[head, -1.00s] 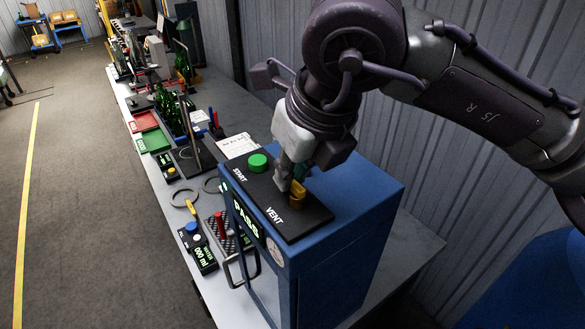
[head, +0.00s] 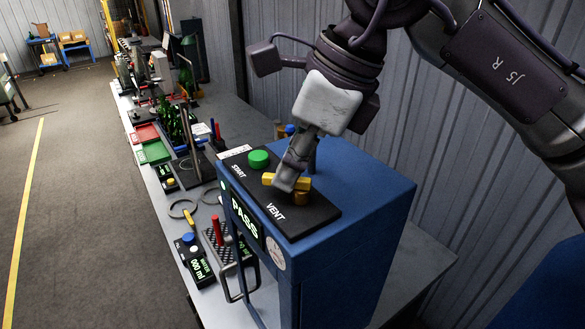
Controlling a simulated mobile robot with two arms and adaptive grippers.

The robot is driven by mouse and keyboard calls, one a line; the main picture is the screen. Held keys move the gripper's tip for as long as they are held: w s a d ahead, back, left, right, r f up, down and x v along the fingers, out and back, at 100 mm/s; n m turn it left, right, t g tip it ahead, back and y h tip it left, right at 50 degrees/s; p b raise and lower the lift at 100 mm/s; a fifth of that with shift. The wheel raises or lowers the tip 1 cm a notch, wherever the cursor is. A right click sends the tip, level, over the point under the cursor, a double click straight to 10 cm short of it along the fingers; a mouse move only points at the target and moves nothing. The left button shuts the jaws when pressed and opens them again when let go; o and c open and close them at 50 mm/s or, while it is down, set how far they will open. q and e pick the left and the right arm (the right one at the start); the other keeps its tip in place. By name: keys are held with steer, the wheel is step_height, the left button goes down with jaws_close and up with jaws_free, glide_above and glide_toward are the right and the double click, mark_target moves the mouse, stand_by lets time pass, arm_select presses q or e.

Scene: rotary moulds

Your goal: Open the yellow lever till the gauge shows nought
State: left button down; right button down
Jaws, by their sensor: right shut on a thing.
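The yellow lever (head: 269,179) sits on a brass-coloured base (head: 301,198) on the black top panel of the blue cabinet, behind the word VENT. It lies across the panel, left to right in the picture. My right gripper (head: 289,178) reaches down from above and is shut on the lever; its fingers hide the lever's middle. The round gauge (head: 275,253) is on the cabinet's front, seen at a steep slant; its reading is too small to tell. My left gripper is not in view.
A green START button (head: 258,159) stands beside the lever. The bench to the left holds a rack with a red-handled tool (head: 216,229), rings, trays and bottles.

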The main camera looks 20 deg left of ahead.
steer(key=n, duration=0.2)
steer(key=n+g, duration=0.1)
steer(key=shift+s+r+n, duration=0.15)
steer(key=shift+s+n, duration=0.05)
steer(key=shift+n, duration=0.2)
steer(key=n+g+h+p, duration=0.1)
steer(key=n, duration=0.1)
steer(key=n+g, duration=0.1)
steer(key=n, duration=0.2)
steer(key=shift+s+d+h+p, duration=0.2)
steer(key=shift+h+p, duration=0.15)
steer(key=shift+h, duration=0.05)
steer(key=shift+n, duration=0.3)
steer(key=c, duration=1.2)
jaws_free()
steer(key=v, duration=1.1)
steer(key=shift+r, duration=0.4)
steer(key=shift+w+d, duration=0.1)
